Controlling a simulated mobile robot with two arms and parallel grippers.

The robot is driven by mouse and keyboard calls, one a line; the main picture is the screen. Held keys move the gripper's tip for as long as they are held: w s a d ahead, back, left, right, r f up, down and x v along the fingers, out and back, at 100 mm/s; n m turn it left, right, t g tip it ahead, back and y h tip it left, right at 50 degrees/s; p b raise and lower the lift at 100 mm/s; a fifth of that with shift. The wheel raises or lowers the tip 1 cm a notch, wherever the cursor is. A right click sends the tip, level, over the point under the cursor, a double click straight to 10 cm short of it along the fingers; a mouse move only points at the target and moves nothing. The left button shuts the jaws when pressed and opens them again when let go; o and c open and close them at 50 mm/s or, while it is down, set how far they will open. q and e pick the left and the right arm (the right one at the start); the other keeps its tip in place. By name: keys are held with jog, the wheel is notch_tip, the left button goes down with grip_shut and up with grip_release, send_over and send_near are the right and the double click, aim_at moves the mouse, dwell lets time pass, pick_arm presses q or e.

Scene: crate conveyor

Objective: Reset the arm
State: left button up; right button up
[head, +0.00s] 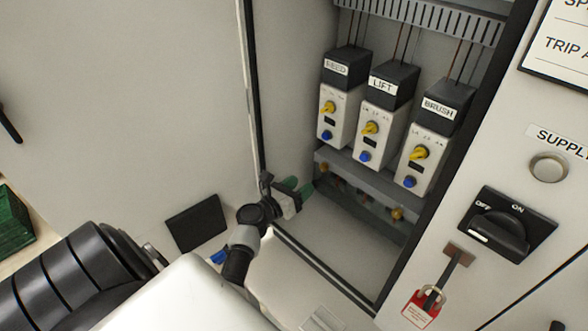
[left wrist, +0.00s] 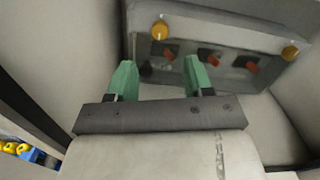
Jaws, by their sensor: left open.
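My left gripper (head: 297,188) reaches into the lower left of the open cabinet in the head view. Its two green fingers are apart with nothing between them in the left wrist view (left wrist: 155,78). Three white-and-black units stand in a row above and to the right of it, labelled FEED (head: 337,105), LIFT (head: 382,113) and BRUSH (head: 430,135). Each has a yellow knob and a blue button. The gripper appears apart from them. My right gripper is not in view.
A grey rail (head: 365,178) runs below the units. The cabinet's right panel has an OFF/ON rotary switch (head: 498,228), a round button (head: 548,168) and a red tag with a padlock (head: 421,308). The cabinet's left edge (head: 252,90) is close to my left arm. A green crate (head: 14,222) is far left.

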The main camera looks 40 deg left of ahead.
pick_arm(q)
jog(key=shift+s, duration=1.05)
